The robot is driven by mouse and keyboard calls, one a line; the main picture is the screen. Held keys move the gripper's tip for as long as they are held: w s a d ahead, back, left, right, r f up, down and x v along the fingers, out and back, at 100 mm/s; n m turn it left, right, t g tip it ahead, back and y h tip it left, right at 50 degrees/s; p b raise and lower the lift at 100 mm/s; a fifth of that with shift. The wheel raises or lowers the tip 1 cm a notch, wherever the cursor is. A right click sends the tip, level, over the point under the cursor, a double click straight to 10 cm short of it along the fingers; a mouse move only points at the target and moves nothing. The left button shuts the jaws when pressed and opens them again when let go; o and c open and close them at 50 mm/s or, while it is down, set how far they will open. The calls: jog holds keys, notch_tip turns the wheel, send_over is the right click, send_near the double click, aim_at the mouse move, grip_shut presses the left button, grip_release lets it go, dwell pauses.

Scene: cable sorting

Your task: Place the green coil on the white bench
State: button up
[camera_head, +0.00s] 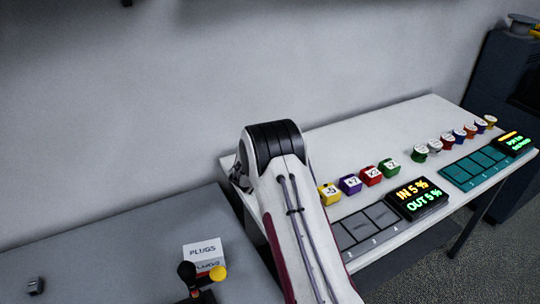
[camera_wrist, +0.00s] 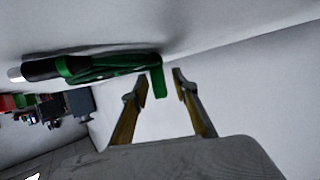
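The green coil (camera_wrist: 110,66) shows in the wrist view as a bundled green cable with a black plug and a pale tip at its left end. It lies along the white bench (camera_wrist: 210,25), with a dark shadow beside it, and seems to touch the surface. My gripper (camera_wrist: 155,82) is open, its two fingers apart. The coil's right end and a short green strap are at the fingertips, partly between them; I see no grip on it. In the head view my arm covers the gripper and coil; the white bench (camera_head: 425,115) is visible to the right.
On the white bench stand several coloured numbered blocks (camera_head: 371,176), a grey slotted tray (camera_head: 366,228), a teal slotted tray (camera_head: 474,168), small coloured round pieces (camera_head: 459,135) and a lit display (camera_head: 416,198).

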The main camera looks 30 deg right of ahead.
jog(key=shift+r, duration=0.2)
jog(key=shift+v, duration=6)
jog(key=shift+f, duration=0.15)
jog(key=shift+a, duration=0.1)
